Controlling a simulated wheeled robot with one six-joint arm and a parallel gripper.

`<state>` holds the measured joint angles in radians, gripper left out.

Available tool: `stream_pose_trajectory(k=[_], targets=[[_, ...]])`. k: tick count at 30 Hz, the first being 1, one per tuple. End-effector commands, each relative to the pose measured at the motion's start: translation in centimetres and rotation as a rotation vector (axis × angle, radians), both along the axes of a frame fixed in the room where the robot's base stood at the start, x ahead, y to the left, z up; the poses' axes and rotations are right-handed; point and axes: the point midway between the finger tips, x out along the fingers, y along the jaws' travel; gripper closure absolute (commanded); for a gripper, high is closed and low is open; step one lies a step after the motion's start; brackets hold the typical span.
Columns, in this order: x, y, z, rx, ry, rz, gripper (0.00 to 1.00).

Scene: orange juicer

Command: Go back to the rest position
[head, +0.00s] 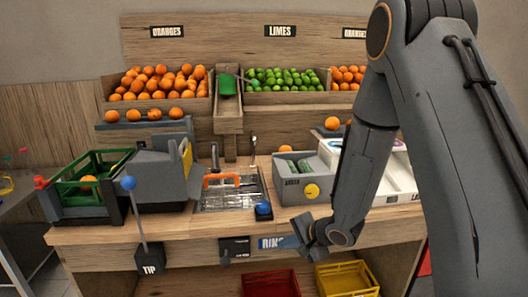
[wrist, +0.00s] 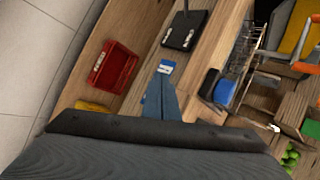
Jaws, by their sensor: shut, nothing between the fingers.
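My gripper (head: 304,238) is dark grey and shut, with nothing between its fingers. In the head view it hangs low in front of the counter's front edge, beside the blue rinse sign (head: 272,243), and hides part of it. My arm comes down from the upper right. In the wrist view, dark grey parts of my own fill the bottom.
The counter (head: 110,236) holds a green crate (head: 70,193), a grey juicer (head: 160,172), a sink grid (head: 228,198) and a grey bin (head: 290,190). A blue knob (head: 263,208) stands near my gripper. Red (head: 270,285) and yellow crates (head: 347,280) sit below.

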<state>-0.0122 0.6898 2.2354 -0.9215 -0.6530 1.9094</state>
Motion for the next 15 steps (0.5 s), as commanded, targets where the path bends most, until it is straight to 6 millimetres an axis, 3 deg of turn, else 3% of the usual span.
stream_pose_trajectory(k=[4,8,15], targets=[[-0.8,-4.9,2.5,-0.296,-0.065,0.053,1.0],[-3.2,-8.7,4.4,-0.521,-0.051,0.136,1.0],[-11.0,-13.2,7.5,-0.793,0.082,0.386,1.0]])
